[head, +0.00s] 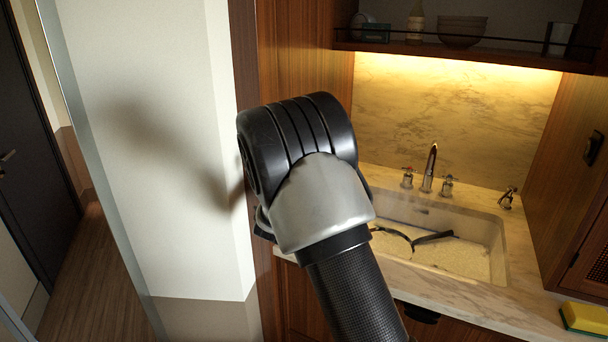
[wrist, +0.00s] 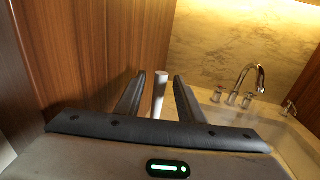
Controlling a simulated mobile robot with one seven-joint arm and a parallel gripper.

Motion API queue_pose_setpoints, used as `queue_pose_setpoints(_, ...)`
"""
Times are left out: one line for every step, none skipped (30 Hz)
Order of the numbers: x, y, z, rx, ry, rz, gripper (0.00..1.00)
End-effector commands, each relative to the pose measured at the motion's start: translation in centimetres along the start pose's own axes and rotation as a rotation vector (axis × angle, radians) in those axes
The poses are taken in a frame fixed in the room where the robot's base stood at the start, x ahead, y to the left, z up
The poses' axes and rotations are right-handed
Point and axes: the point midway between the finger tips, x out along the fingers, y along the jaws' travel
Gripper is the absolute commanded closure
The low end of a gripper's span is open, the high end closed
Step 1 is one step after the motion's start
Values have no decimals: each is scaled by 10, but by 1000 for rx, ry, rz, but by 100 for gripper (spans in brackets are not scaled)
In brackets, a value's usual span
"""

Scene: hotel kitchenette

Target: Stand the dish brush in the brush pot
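In the wrist view, the two dark fingers of my gripper (wrist: 160,77) stand apart. In the head view, my arm hides the gripper and the handle. I cannot make out the brush pot in either view.
The sink (head: 497,250) with its tap (head: 430,168) is to the right, with dark slim shapes (head: 433,238) in the basin. A sponge (head: 585,318) lies on the marble counter (head: 515,308). A wooden panel (wrist: 85,50) and a shelf (head: 470,55) bound the space.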

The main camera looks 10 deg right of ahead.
Motion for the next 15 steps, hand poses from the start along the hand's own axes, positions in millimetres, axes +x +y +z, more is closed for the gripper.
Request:
queue_pose_setpoints(-2, 0, 0, 0, 0, 1, 65)
queue_pose_setpoints(-4, 1, 0, 0, 1, 1, 65)
queue_pose_setpoints(-8, 1, -1, 0, 2, 1, 65)
queue_pose_setpoints(-12, 1, 0, 0, 1, 2, 65)
queue_pose_setpoints(-16, 1, 0, 1, 1, 2, 65)
queue_pose_setpoints(-24, 1, 0, 1, 1, 2, 65)
queue_pose_setpoints(-30, 1, -1, 0, 2, 3, 65)
queue_pose_setpoints(-36, 1, 0, 1, 1, 3, 65)
queue_pose_setpoints(-46, 2, 0, 1, 1, 4, 65)
queue_pose_setpoints(-54, 2, -1, 0, 2, 5, 65)
queue_pose_setpoints(-61, 1, 0, 1, 1, 4, 65)
queue_pose_setpoints(-72, 2, -1, 1, 2, 4, 65)
queue_pose_setpoints(-79, 2, 0, 1, 1, 5, 65)
queue_pose_setpoints(-86, 2, 0, 1, 1, 4, 65)
queue_pose_setpoints(-96, 1, 0, 1, 1, 4, 65)
